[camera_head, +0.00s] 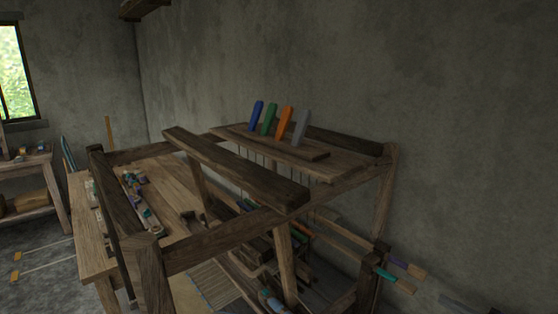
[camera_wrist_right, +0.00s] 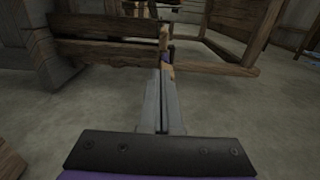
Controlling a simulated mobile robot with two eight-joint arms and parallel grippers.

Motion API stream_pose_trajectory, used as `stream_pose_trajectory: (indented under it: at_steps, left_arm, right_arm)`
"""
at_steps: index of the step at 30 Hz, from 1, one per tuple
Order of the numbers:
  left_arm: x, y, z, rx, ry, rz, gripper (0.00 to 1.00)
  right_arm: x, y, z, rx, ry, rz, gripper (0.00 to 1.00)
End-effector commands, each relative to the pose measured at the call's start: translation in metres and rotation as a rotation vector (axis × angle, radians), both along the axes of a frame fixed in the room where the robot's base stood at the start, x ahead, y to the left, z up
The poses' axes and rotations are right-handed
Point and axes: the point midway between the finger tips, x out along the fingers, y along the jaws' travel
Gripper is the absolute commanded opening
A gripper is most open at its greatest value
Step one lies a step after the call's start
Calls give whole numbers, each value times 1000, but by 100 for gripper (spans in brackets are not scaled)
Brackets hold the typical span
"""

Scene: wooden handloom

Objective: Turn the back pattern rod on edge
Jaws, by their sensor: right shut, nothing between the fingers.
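Two slim pattern rods stick out of the loom's right side in the head view. The farther one, which I take as the back rod, has a purple band (camera_head: 398,262) and a tan tip; the nearer has a teal band (camera_head: 384,273) and a tan tip. Whether the back rod lies flat or on edge is hard to tell. In the right wrist view its purple band (camera_wrist_right: 168,70) shows just beyond the tips of my right gripper (camera_wrist_right: 163,76). That gripper is shut and empty. My left gripper is not seen.
The wooden loom frame (camera_head: 215,240) fills the middle of the head view. Blue, green, orange and grey upright pieces (camera_head: 285,120) stand on its top board. A side bench (camera_head: 95,255) stands at the left. Grey floor (camera_wrist_right: 240,120) is open around the gripper in the wrist view.

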Motion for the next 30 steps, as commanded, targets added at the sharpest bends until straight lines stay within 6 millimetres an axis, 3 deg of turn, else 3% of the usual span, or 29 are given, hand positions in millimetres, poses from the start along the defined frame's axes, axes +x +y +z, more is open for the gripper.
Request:
stream_pose_trajectory:
  at_steps: [13, 30]
  left_arm:
    - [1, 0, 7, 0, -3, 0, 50]
    - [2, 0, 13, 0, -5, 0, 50]
  right_arm:
    - [-5, -2, 22, 0, 0, 2, 0]
    - [42, 36, 22, -1, -1, 1, 0]
